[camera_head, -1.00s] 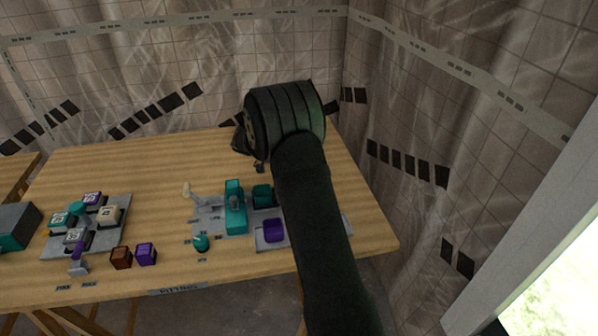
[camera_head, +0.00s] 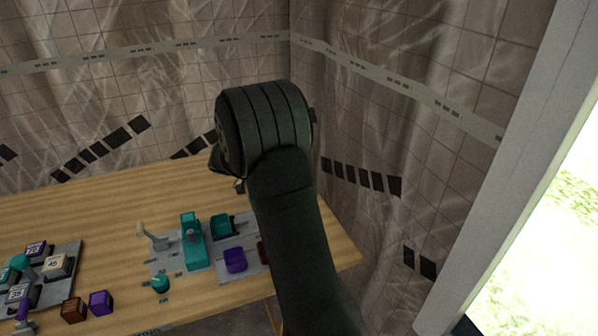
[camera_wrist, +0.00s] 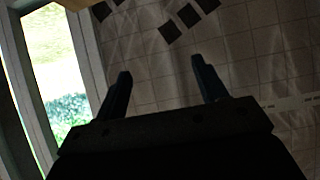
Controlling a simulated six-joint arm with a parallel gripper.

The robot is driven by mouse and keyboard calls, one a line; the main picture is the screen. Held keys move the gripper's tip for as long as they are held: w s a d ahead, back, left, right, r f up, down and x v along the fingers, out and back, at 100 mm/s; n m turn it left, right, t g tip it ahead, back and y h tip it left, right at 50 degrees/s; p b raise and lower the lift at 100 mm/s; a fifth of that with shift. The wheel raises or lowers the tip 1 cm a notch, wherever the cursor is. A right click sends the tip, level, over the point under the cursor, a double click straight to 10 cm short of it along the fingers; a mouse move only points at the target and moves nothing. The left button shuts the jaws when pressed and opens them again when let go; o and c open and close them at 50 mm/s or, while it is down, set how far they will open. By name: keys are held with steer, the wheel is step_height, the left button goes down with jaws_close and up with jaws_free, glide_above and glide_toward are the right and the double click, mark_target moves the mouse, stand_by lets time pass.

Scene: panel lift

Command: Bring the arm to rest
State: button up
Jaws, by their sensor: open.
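My gripper shows in the wrist view (camera_wrist: 160,85), its two dark fingers apart with nothing between them. It faces the tiled, sheeted wall, with the bright window at the left of that view. In the head view my dark arm rises from the bottom, in front of the right part of the table (camera_head: 335,245), and its thick joint stands above the table's back edge. The gripper itself is mostly hidden behind that joint in the head view.
On the table are a teal clamp-like block (camera_head: 193,243), a teal bin (camera_head: 222,226), a purple bin (camera_head: 235,260), a teal knob (camera_head: 160,283), a brown cube (camera_head: 74,310), a purple cube (camera_head: 101,302) and a grey panel with labelled blocks (camera_head: 68,262). A window (camera_head: 550,230) is at the right.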

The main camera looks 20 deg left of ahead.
steer(key=a+f, duration=0.3)
steer(key=s+a+f, duration=0.1)
steer(key=a+f, duration=0.2)
steer(key=a, duration=0.1)
steer(key=s+a+f, duration=0.1)
steer(key=a+f, duration=0.2)
steer(key=a, duration=0.1)
steer(key=shift+a+f, duration=0.25)
steer(key=shift+f, duration=0.75)
